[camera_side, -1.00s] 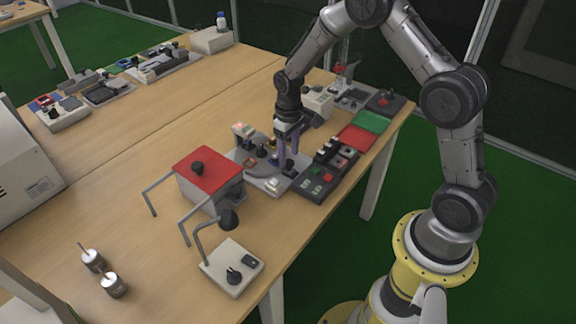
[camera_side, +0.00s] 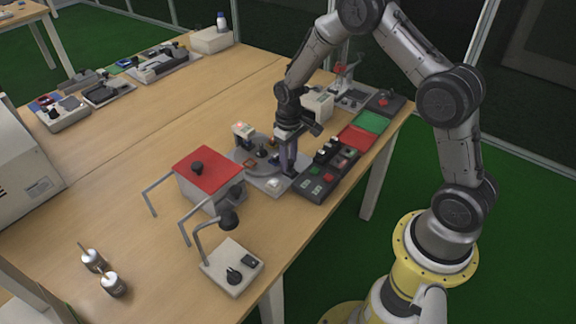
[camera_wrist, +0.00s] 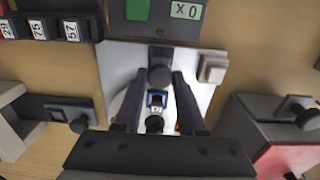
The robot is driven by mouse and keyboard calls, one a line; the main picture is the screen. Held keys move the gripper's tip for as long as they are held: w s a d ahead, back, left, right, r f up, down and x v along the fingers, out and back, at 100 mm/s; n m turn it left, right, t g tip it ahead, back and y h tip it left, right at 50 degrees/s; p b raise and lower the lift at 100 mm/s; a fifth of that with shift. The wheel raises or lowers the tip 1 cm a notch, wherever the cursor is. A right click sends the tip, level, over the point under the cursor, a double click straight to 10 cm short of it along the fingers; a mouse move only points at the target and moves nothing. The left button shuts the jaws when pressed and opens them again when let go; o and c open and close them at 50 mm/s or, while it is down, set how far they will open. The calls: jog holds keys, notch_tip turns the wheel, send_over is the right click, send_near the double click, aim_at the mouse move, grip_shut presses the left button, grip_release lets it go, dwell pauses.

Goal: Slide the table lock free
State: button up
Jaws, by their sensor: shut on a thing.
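The table fixture is a light grey plate (camera_side: 270,184) with a round turntable (camera_side: 245,160) on it. In the wrist view the pale plate (camera_wrist: 205,98) shows beneath my fingers. A dark round lock knob (camera_wrist: 159,75) stands near the plate's edge. My gripper (camera_side: 288,170) points down over the right side of the plate. Its two fingers are on either side of the knob and shut on it (camera_wrist: 158,80). In the side view the fingers mostly hide the knob.
A dark control panel (camera_side: 318,185) with coloured buttons stands close to the plate's right side. A red-topped box (camera_side: 205,166) with bent handles stands to the left. A lamp-like device (camera_side: 232,265) is in front. Open table lies further left.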

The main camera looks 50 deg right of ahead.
jog(key=shift+s, duration=0.95)
jog(key=o, duration=0.7)
jog(key=shift+r, duration=2.55)
